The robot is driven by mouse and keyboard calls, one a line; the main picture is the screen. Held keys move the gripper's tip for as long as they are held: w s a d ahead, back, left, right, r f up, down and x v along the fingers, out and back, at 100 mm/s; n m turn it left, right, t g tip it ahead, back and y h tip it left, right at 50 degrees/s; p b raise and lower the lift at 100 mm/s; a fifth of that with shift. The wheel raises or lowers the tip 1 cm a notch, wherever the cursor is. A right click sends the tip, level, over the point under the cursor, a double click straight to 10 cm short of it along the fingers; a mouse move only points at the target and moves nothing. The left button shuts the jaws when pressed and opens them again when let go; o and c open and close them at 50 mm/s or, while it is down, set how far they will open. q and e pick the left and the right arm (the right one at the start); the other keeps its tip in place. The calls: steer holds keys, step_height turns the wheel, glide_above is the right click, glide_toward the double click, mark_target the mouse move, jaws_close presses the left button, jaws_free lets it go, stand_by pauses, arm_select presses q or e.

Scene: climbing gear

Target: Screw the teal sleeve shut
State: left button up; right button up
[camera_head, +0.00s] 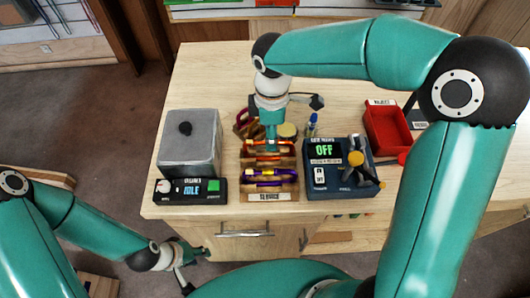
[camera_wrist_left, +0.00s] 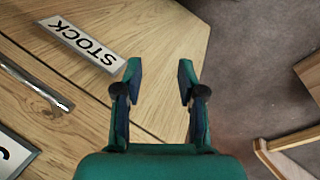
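A wooden rack (camera_head: 281,187) in the head view holds several carabiners, including an orange one (camera_head: 266,143) and a purple one (camera_head: 266,174). I cannot make out a teal sleeve on any of them. My right gripper (camera_head: 271,136) points down over the back of the rack, at or just above the orange carabiner. Its fingertips are too small and covered to tell whether they hold anything. My left gripper (camera_head: 194,270) is low at the left, in front of the bench and away from the rack. In the left wrist view its fingers (camera_wrist_left: 159,82) are apart and empty.
A grey box with a black knob (camera_head: 190,140) and an IDLE panel (camera_head: 190,191) stand left of the rack. A dark device reading OFF (camera_head: 335,180) stands right, with a red tray (camera_head: 386,131) behind. A STOCK label (camera_wrist_left: 82,40) is near the left gripper.

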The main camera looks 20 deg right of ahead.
steer(key=shift+f+b, duration=0.65)
steer(key=shift+f, duration=0.4)
steer(key=shift+s+a+b, duration=0.2)
steer(key=shift+s+b, duration=0.1)
steer(key=shift+s, duration=0.45)
steer(key=shift+r, duration=0.1)
step_height(320, 180, up, 8)
steer(key=p, duration=0.6)
steer(key=shift+f+p, duration=0.2)
steer(key=shift+p, duration=0.1)
steer(key=shift+r+p, duration=0.3)
steer(key=shift+r, duration=0.85)
